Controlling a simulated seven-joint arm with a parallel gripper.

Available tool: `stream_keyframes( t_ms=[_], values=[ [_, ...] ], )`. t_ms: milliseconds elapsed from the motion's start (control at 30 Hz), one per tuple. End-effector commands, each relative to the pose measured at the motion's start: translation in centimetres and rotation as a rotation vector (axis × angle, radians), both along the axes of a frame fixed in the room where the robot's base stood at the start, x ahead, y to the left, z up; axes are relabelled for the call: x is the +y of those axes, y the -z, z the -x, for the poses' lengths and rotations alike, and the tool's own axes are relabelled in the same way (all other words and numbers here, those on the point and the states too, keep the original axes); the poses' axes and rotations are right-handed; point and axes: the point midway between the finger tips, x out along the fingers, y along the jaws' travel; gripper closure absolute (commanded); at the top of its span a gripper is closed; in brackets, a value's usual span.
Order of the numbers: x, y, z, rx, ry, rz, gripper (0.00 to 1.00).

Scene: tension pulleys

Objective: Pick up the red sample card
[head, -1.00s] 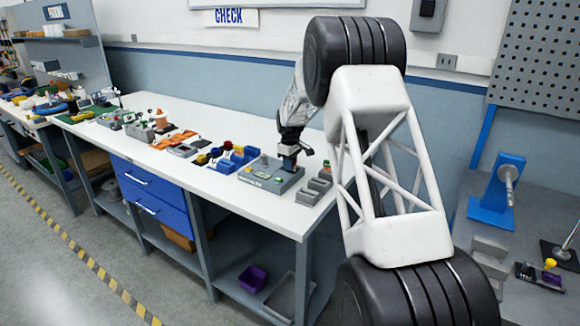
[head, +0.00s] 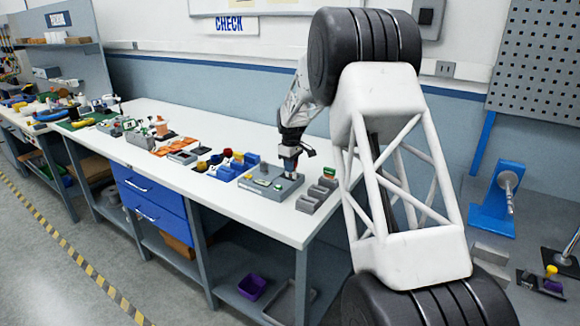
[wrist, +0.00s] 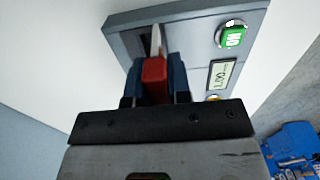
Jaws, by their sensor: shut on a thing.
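The red sample card (wrist: 154,76) shows in the wrist view as a red block with a pale, narrow strip reaching beyond it. My gripper (wrist: 156,80) is shut on the red part, with a dark blue finger on each side. The pale strip points at a dark slot in the grey device (wrist: 190,22); I cannot tell whether it sits inside the slot. In the head view my gripper (head: 290,168) is low over the grey device (head: 268,183) on the white bench. The card is too small to make out clearly there.
The device has a green button (wrist: 234,36) and a small display (wrist: 222,74). Blue bins (head: 225,171) stand left of it and grey blocks (head: 317,195) right of it. A blue stand (head: 497,200) is on the right-hand bench. The bench's front strip is clear.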

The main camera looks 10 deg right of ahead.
Motion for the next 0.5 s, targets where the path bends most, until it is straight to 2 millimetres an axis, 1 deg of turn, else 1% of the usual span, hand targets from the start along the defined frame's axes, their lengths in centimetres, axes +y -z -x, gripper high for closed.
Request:
stream_keyframes(
  t_ms=[33,500],
  values=[
    [0.0,-0.3,0.7,-0.001,0.000,0.000,1.00],
    [0.4,-0.9,7.7,-0.003,0.000,0.000,1.00]
  ],
)
